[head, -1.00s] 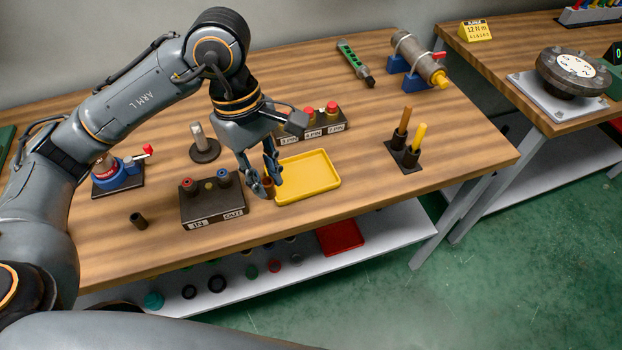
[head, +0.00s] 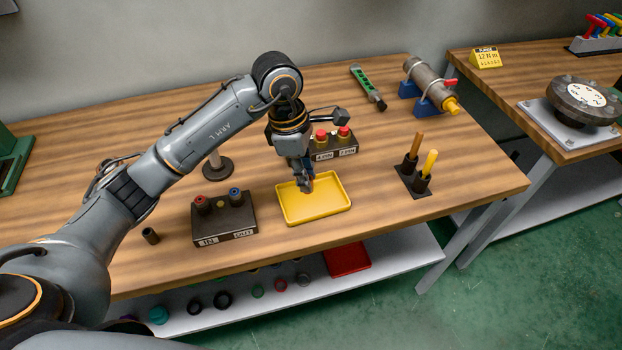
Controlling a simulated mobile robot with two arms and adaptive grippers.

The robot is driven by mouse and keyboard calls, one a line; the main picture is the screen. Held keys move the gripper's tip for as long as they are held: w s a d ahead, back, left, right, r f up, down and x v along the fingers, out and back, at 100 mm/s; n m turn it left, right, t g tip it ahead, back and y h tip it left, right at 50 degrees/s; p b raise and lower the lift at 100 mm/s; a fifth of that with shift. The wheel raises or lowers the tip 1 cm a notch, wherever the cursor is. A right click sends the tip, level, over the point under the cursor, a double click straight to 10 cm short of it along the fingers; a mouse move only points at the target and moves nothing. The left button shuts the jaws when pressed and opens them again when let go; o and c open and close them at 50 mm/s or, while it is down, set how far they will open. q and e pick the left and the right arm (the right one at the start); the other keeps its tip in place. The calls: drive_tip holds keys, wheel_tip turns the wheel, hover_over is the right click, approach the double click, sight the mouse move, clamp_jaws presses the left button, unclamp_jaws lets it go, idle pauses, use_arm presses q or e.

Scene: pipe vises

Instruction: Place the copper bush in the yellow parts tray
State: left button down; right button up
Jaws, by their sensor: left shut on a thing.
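The yellow parts tray (head: 338,206) lies on the wooden bench, in the middle of the head view. My left gripper (head: 306,187) points down over the left half of the tray. It is shut on the copper bush (head: 309,184), of which only a small reddish-brown part shows between the fingers. I cannot tell whether the bush touches the tray floor. The rest of the tray looks empty. My right gripper is not in view.
A dark IN/OUT block (head: 225,222) stands just left of the tray. Behind it is a labelled block with red knobs (head: 333,143). A holder with upright orange and yellow rods (head: 415,180) stands to the right. A dark cylinder (head: 151,236) stands at the left front.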

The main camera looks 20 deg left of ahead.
use_arm(q)
drive_tip(key=shift+w+d+f, duration=0.15)
drive_tip(key=shift+w+f, duration=0.85)
drive_tip(key=shift+f, duration=0.2)
wheel_tip(320, 180, down, 3)
drive_tip(key=shift+w+p, duration=0.15)
drive_tip(key=shift+p, duration=0.8)
drive_tip(key=shift+f, duration=0.25)
drive_tip(key=shift+f+b, duration=0.2)
drive_tip(key=shift+b, duration=0.1)
drive_tip(key=c, duration=1.2)
unclamp_jaws()
